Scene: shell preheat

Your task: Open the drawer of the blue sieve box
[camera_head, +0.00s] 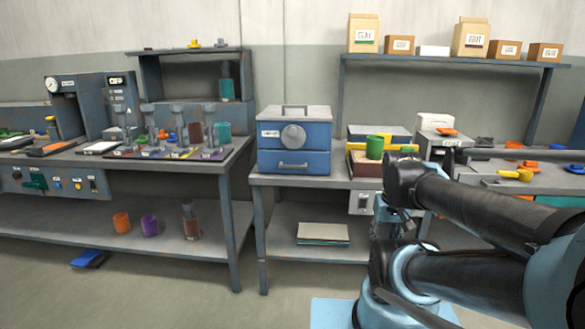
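The blue sieve box (325,137) stands on the middle bench, left of centre at the bench's left end. It has a pale lid with a handle on top, a white label and a round grey dial on its upper front. Its drawer (315,163) is the lower front part, with a pale bar handle (293,166). The drawer front looks flush with the box, so it appears shut. My dark and light blue arm fills the lower right of the view, well right of the box. My gripper cannot be made out in this view.
The left bench holds machines and several dark cylinders. A wall shelf (455,61) with boxes hangs at the back right. Floor in front of the box looks clear.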

